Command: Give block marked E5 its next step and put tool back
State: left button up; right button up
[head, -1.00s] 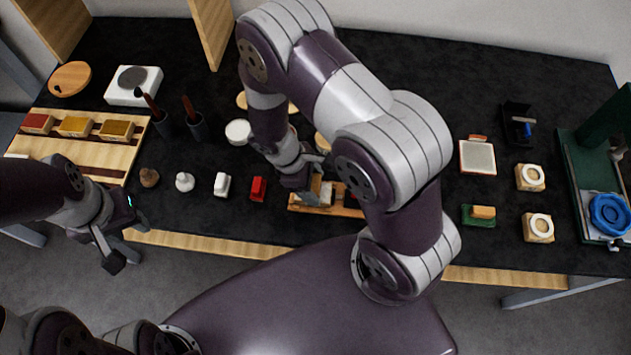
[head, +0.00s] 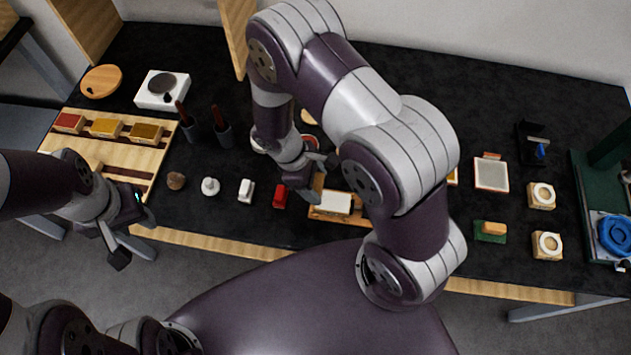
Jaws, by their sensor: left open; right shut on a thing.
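My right gripper (head: 314,190) is shut on a brown, wooden-looking piece (head: 319,181), mostly hidden by the fingers, above the left end of a small wooden tray (head: 356,219). A white-topped block (head: 336,203) sits in this tray; my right arm hides the tray's right side. My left gripper (head: 133,238) is open and empty, off the front edge at the left. A wooden rack (head: 140,157) holds a red-topped block (head: 69,122), a yellow-topped block (head: 106,127) and a darker yellow block (head: 146,133). I cannot read an E5 mark on any block.
Two dark cups with handled tools (head: 190,129) stand behind a row of small stamps and a red piece (head: 281,195). A white plate device (head: 162,90) stands at the back left. At right are a framed pad (head: 491,174), two ringed blocks (head: 541,195) and a green press (head: 600,190).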

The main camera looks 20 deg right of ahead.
aim_at(320, 183)
jog(key=shift+p+v, duration=0.65)
jog(key=shift+v, duration=0.4)
jog(key=shift+d+r+p, duration=0.15)
jog(key=shift+r+p, duration=0.2)
jog(key=shift+r, duration=0.05)
jog(key=shift+s+d+r, duration=0.1)
jog(key=shift+s+r, duration=0.05)
jog(key=shift+r, duration=0.1)
jog(key=shift+f, duration=0.1)
